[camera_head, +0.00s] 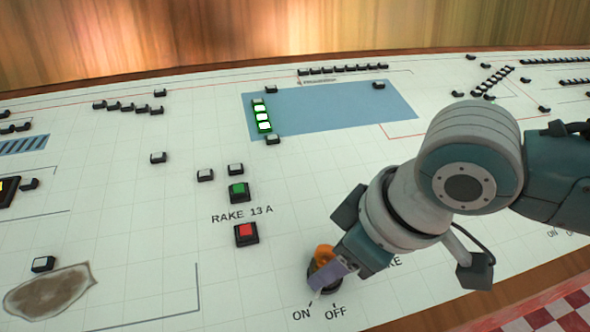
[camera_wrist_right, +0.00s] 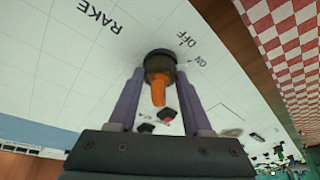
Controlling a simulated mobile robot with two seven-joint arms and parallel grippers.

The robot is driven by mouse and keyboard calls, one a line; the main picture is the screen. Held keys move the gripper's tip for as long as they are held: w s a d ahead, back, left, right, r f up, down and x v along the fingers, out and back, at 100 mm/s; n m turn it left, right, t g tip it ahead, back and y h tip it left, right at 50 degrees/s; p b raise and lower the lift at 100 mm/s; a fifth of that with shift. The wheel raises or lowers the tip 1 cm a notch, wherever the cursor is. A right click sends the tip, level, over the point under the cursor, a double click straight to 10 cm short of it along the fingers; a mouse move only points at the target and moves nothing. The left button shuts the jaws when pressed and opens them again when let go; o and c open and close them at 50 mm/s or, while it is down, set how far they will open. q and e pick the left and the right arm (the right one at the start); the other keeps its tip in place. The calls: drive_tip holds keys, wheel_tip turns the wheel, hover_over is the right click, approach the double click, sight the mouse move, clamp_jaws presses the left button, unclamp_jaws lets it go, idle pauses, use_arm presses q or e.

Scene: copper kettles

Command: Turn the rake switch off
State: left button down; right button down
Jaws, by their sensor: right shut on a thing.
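The rake switch is a dark round knob with an orange handle (camera_head: 323,253), set in the white panel near its front edge above the printed words ON and OFF. My right gripper (camera_head: 328,274) reaches down onto it and is shut on it. In the right wrist view the two purple fingers of the right gripper (camera_wrist_right: 159,76) sit on either side of the knob, with the orange handle (camera_wrist_right: 158,92) between them. The fingers partly cover the switch in the head view, and I cannot tell which word the handle points to. My left gripper is not in view.
A green button (camera_head: 238,191) and a red button (camera_head: 246,233) stand by the print RAKE 13 A, left of the switch. Four-part green lights (camera_head: 262,116) glow on a blue panel area (camera_head: 340,110). A brown stain (camera_head: 50,291) lies at lower left.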

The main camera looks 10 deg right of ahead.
drive_tip(key=shift+d+n, duration=0.1)
drive_tip(key=shift+n, duration=0.7)
drive_tip(key=shift+w+n+g+y, duration=0.15)
drive_tip(key=shift+n+g+y, duration=0.3)
drive_tip(key=shift+n, duration=0.45)
drive_tip(key=shift+w+d+n+g+y+b, duration=0.1)
drive_tip(key=shift+n+g+y+b, duration=0.35)
drive_tip(key=shift+n, duration=1.05)
drive_tip(key=shift+n+g+b, duration=0.3)
drive_tip(key=shift+n+b, duration=0.1)
drive_tip(key=shift+n, duration=0.2)
drive_tip(key=shift+c, duration=1.7)
unclamp_jaws()
drive_tip(key=p+v, duration=0.1)
drive_tip(key=v, duration=0.9)
drive_tip(key=shift+p, duration=0.35)
